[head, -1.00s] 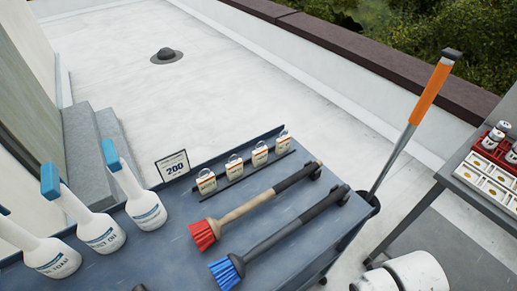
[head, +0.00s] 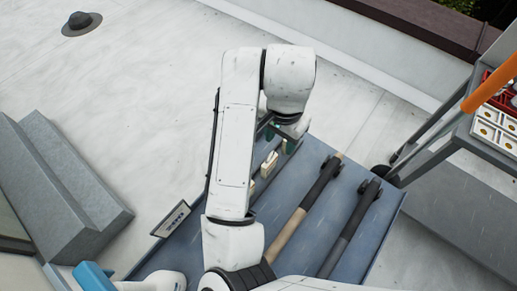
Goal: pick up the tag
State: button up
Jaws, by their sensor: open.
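Small pale tags stand in a row on the blue cart top (head: 327,220). One tag (head: 268,165) shows just below my gripper, and a second tag (head: 252,187) shows nearer, beside my forearm. The other tags are hidden by my arm and gripper or cannot be made out. My gripper (head: 279,138) is at the far end of the tag row, pointing down, with its greenish fingers apart. I cannot tell whether a tag stands between the fingers.
A tan-handled brush (head: 290,230) and a black-handled brush (head: 350,225) lie right of the tags. A small sign (head: 170,218) stands left of my arm. A blue-topped bottle (head: 92,275) is at bottom left. Grey steps (head: 60,180) and an orange handle (head: 490,85) flank the cart.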

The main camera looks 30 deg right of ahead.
jog(key=b, duration=0.2)
send_over(270, 160)
jog(key=f, duration=0.5)
jog(key=shift+s+d, duration=0.15)
jog(key=shift+s, duration=0.05)
jog(key=shift+w+a+f+b, duration=0.15)
jog(key=shift+f+b, duration=0.3)
jog(key=shift+f, duration=1.1)
jog(key=shift+w+a+f+b, duration=0.15)
jog(key=shift+f+b, duration=0.25)
jog(key=shift+f, duration=1.1)
jog(key=shift+d, duration=0.1)
grip_shut()
